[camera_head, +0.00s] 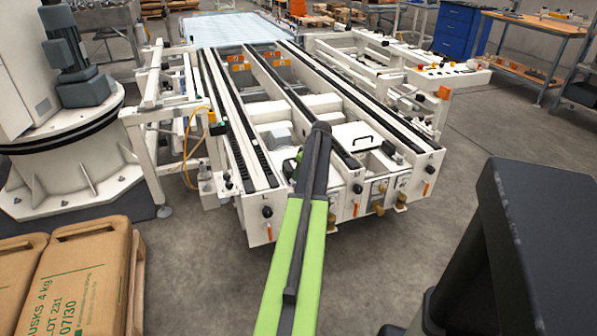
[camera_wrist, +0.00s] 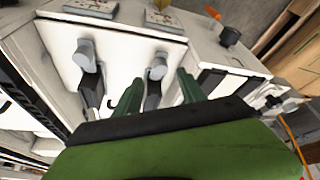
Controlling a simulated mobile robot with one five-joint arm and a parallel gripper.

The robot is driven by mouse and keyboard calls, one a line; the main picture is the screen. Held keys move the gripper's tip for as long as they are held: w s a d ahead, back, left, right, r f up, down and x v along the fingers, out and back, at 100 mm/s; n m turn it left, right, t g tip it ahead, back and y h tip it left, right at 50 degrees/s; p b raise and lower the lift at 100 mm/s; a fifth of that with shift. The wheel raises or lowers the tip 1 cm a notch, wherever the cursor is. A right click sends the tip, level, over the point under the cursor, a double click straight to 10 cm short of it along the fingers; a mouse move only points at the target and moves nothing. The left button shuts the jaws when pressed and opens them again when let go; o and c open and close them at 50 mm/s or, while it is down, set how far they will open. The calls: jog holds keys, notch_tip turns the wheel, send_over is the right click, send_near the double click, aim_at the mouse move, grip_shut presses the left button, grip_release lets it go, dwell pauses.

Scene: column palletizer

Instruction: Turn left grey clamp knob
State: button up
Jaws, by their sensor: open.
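In the wrist view, two grey clamp knobs stand on dark posts against a white panel. One knob (camera_wrist: 157,66) is between my gripper's fingers in the picture; the other knob (camera_wrist: 85,55) is outside them, to the left. The knob between them is on the side of the black knob, which the head view shows at the left end by the letter L, so it appears to be the left one. My gripper (camera_wrist: 160,82) is open, its green fingers on either side of that knob's post; contact cannot be told.
A black knob (camera_wrist: 230,36) and an orange handle (camera_wrist: 212,12) are near the clamps. The white conveyor frame (camera_head: 345,210) stands ahead, with a yellow hose (camera_head: 190,150) at its left.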

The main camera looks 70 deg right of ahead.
jog(key=p+v, duration=0.8)
jog(key=v, duration=0.3)
jog(key=shift+r+p, duration=0.2)
jog(key=shift+p, duration=0.15)
